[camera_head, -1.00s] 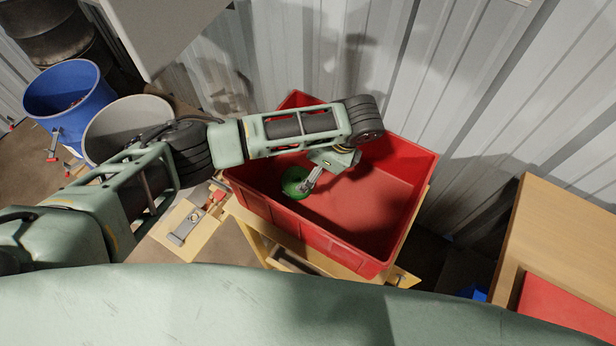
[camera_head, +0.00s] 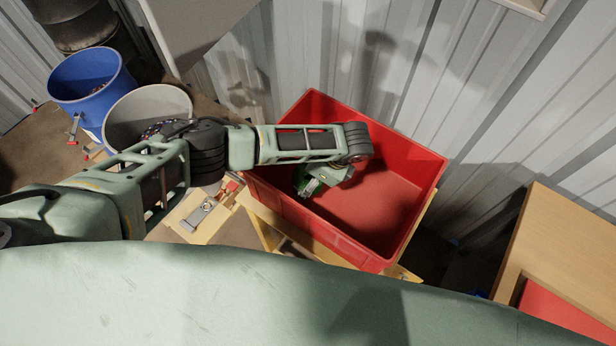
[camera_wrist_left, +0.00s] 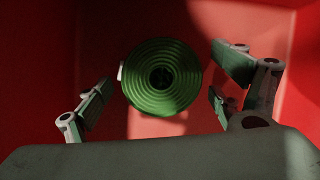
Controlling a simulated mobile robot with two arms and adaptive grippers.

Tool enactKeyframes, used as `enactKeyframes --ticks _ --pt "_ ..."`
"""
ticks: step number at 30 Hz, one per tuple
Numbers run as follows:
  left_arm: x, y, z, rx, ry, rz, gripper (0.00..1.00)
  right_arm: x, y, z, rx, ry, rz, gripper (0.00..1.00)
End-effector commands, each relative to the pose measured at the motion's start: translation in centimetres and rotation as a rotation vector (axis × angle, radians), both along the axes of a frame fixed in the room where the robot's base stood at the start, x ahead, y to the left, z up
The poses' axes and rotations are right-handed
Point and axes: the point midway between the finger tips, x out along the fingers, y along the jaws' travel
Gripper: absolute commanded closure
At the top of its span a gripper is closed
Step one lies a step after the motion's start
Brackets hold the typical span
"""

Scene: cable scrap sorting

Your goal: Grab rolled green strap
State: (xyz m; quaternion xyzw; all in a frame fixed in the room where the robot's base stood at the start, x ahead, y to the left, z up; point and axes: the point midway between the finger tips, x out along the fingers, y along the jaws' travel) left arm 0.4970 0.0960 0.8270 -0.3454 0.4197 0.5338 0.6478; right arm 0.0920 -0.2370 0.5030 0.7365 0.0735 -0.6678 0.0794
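The rolled green strap (camera_head: 300,177) lies in the left part of the red crate (camera_head: 330,237), mostly hidden by my gripper in the head view. The left wrist view shows the strap (camera_wrist_left: 162,76) as a round, ringed coil with a dark hole in the middle. My left gripper (camera_head: 308,188) reaches down into the crate over the strap. In the left wrist view, the fingers of my left gripper (camera_wrist_left: 160,84) are spread apart on both sides of the coil, with red crate floor showing between. My right gripper is not in view.
The crate stands on a wooden frame beside a corrugated metal wall (camera_head: 480,70). A blue bin (camera_head: 95,100) and a grey bin (camera_head: 115,115) stand at the left. A wooden table (camera_head: 570,245) is at the right. The crate's right part is empty.

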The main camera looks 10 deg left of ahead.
Motion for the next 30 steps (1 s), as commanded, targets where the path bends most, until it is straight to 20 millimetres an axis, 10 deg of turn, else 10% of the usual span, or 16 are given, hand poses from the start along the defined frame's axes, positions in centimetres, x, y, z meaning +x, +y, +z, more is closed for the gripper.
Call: enactKeyframes --ticks 17,30 --pt "0.0 -0.03 0.03 0.0 0.0 0.0 0.65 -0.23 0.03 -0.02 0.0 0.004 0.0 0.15" --pt "0.06 -0.07 0.96 -0.001 -0.001 0.0 0.65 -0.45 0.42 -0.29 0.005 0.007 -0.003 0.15"
